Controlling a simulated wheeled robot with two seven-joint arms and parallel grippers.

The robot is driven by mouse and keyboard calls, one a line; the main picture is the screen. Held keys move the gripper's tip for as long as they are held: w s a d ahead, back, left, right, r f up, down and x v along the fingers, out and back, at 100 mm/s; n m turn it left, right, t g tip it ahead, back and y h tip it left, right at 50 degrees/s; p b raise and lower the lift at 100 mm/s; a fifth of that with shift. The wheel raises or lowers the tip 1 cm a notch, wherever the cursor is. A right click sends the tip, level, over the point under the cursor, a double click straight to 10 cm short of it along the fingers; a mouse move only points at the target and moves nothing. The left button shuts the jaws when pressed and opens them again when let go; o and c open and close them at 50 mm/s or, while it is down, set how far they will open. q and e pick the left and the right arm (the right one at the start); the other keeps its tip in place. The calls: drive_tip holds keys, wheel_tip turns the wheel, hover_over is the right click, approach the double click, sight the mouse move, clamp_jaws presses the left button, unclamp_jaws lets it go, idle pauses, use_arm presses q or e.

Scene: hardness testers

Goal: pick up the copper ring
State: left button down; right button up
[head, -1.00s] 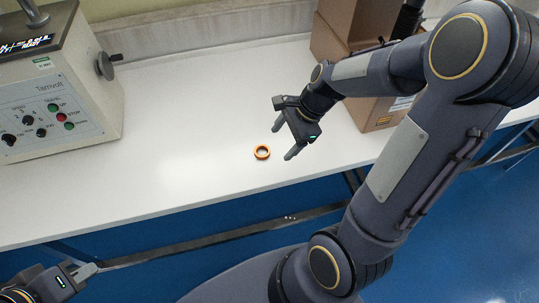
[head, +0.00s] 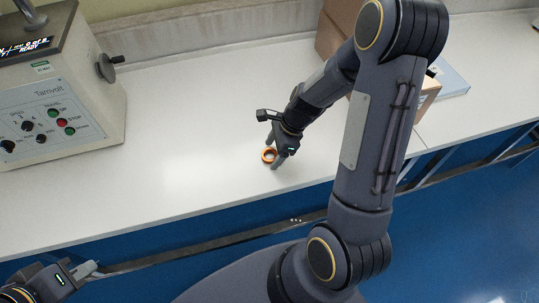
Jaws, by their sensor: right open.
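The copper ring (head: 265,158) lies flat on the white bench, left of the middle of its front part. My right gripper (head: 272,151) is right at the ring, pointing down, with its jaws open. One finger overlaps the right side of the ring in the picture, so that part is hidden. I cannot tell whether the fingers touch it. My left gripper (head: 86,269) is at the bottom left corner, away from the bench top, and the gap between its fingers is not clear.
A grey tester (head: 100,110) with knobs and buttons stands at the left of the white bench (head: 180,120). A cardboard box (head: 330,37) stands behind my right arm, near a flat bluish item (head: 451,78). The bench between tester and ring is clear.

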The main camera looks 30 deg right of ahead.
drive_tip(key=c, duration=1.2)
drive_tip(key=shift+o, duration=0.2)
drive_tip(key=shift+r, duration=0.1)
